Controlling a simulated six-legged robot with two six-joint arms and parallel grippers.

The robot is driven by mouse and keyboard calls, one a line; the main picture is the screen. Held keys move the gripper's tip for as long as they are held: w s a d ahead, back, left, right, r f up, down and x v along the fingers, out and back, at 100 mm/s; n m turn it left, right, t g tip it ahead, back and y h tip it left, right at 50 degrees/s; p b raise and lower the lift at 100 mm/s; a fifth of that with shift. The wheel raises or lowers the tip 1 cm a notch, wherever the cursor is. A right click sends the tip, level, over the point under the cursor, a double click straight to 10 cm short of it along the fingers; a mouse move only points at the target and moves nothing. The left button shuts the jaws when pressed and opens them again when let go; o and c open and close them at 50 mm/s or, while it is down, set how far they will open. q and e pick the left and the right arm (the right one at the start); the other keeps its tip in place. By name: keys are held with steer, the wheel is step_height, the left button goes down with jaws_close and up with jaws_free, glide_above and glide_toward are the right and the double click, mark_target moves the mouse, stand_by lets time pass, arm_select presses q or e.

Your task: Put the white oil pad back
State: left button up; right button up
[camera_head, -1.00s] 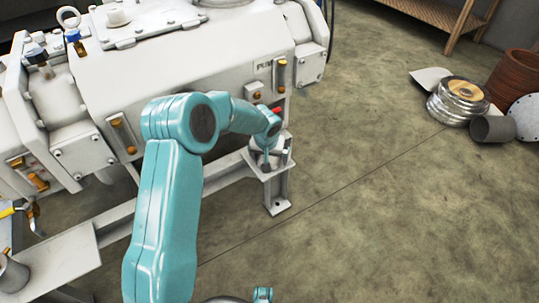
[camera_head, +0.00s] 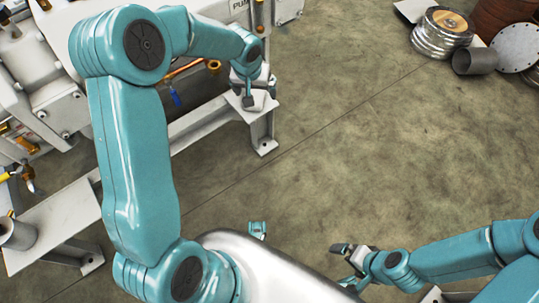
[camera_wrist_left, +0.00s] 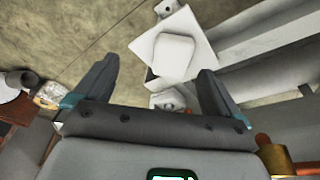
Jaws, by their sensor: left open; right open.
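The white oil pad (camera_wrist_left: 174,56) is a rounded square block lying on a pale square plate (camera_wrist_left: 203,50) at the end of a beam, in the left wrist view. My left gripper (camera_wrist_left: 158,66) is open, its two dark fingers apart, with the pad beyond and between the tips. In the head view the left gripper (camera_head: 261,91) is over the frame's corner, partly hiding the pad there. I cannot tell whether a finger touches the pad. My right gripper (camera_head: 346,254) is open and empty over the floor at the lower right.
The large pale vacuum pump (camera_head: 50,75) stands on a light metal frame (camera_head: 207,123) at the left. A silver coil (camera_head: 440,32), a grey pipe piece (camera_head: 475,61) and a round flange (camera_head: 515,47) lie at the upper right. The middle floor is clear.

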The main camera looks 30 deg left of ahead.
arm_select(q)
steer(key=s+d+f+m+g+h, duration=0.1)
steer(key=s+d+f, duration=0.2)
steer(key=d+f, duration=0.2)
steer(key=s+d+f+m+h, duration=0.1)
steer(key=s+d+f+h, duration=0.1)
steer(key=s+d+f, duration=0.3)
steer(key=s+d+f+g, duration=0.1)
steer(key=s+d+f, duration=0.3)
steer(key=s, duration=0.4)
steer(key=s+d+f+h, duration=0.1)
steer(key=s+d+f, duration=0.4)
steer(key=s, duration=0.3)
steer(key=shift+s+d+g+h, duration=0.3)
steer(key=shift+s+d+g, duration=0.1)
steer(key=shift+d, duration=0.15)
step_height(320, 180, up, 25)
steer(key=p, duration=2.4)
steer(key=shift+f+p, duration=0.15)
steer(key=shift+p, duration=0.2)
